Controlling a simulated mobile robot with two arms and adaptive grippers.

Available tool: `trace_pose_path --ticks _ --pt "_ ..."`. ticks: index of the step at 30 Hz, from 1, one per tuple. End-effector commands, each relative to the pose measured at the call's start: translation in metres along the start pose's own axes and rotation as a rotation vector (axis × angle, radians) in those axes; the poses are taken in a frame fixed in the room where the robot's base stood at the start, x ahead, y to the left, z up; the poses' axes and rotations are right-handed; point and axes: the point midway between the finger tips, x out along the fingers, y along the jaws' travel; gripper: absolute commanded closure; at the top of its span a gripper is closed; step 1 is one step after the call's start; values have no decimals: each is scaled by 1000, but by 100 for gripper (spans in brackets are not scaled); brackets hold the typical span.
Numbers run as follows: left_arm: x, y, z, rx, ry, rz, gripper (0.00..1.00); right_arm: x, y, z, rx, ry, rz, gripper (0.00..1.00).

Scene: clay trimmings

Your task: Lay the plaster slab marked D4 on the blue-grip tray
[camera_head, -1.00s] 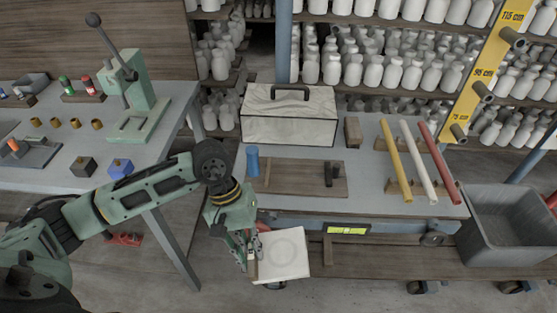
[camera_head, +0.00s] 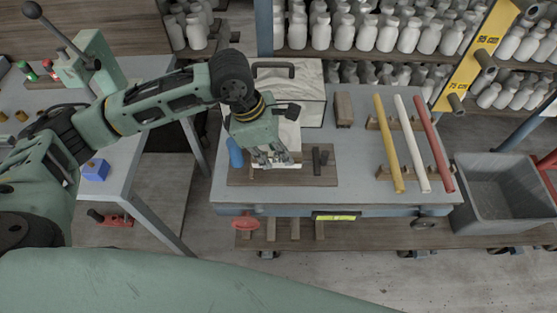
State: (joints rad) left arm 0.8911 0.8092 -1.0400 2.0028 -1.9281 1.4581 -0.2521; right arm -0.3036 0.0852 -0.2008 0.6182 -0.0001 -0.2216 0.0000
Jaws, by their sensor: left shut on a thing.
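My left gripper (camera_head: 270,158) points down over the workbench and is shut on a white plaster slab (camera_head: 288,134). The gripper covers part of the slab, and no D4 mark can be read on it. The slab is over a brown wooden board (camera_head: 318,179) with an upright blue grip (camera_head: 235,153) at its left end, which looks like the blue-grip tray. A dark upright piece (camera_head: 320,160) stands on the board to the right of the gripper. I cannot tell whether the slab touches the board. My right gripper is not in view.
A marbled case (camera_head: 313,95) with a dark handle stands behind the board. A brown block (camera_head: 343,109) and yellow (camera_head: 388,143), white (camera_head: 411,143) and red (camera_head: 434,143) rods lie to the right. A grey bin (camera_head: 495,190) stands beyond the bench's right end.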

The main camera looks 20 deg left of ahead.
Motion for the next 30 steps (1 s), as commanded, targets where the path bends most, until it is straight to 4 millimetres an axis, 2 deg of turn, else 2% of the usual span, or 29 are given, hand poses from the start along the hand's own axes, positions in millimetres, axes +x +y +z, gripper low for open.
trace_pose_path --ticks 3,11,16,27,28,30 --pt "18 -1 -5 -1 -1 -2 100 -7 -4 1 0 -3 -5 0" --pt "41 -1 -12 1 -1 -1 100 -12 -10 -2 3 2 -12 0" --pt "63 -1 -20 1 0 -1 100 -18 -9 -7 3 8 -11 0" --pt "70 -1 -21 3 -3 2 100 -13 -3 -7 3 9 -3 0" --pt "70 -1 -22 3 -1 1 85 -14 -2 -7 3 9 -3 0" --pt "69 -1 -22 3 -1 0 78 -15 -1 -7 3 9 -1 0"
